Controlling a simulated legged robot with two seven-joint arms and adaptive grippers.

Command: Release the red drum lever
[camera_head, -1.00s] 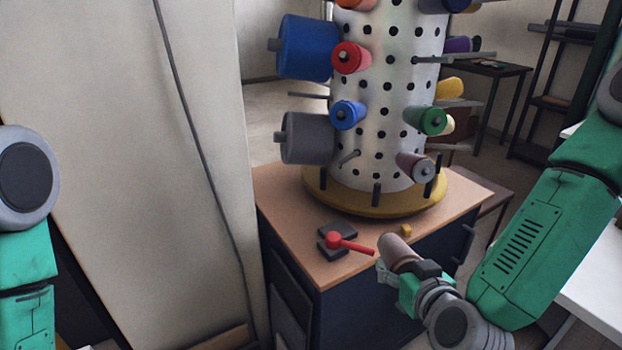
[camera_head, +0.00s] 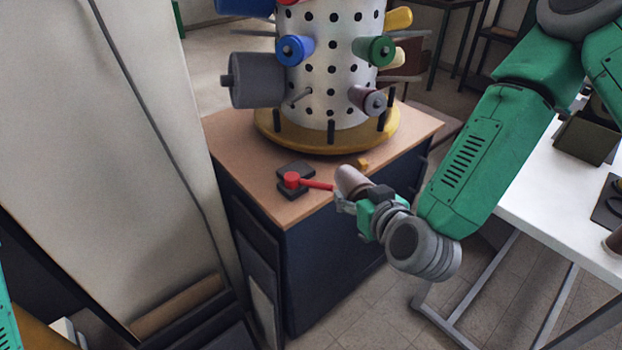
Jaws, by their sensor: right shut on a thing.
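The red lever (camera_head: 312,183) sticks out to the right from a dark block (camera_head: 293,174) on the wooden tabletop, below the drum. The white perforated drum (camera_head: 325,75) stands on a yellow round base (camera_head: 275,135) and carries coloured spools. My right gripper (camera_head: 347,198) is at the front edge of the tabletop, just right of the lever's tip. It is shut on a brownish-mauve spool (camera_head: 352,181), tilted up to the left. The spool's end is close to the lever tip; I cannot tell whether they touch. My left gripper is out of view.
A small yellow block (camera_head: 363,164) lies on the tabletop (camera_head: 240,140) behind the spool. A mauve spool (camera_head: 368,99) sits on a drum peg. A large pale panel (camera_head: 130,130) stands at left. A white table (camera_head: 545,215) is at right. Floor shows between.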

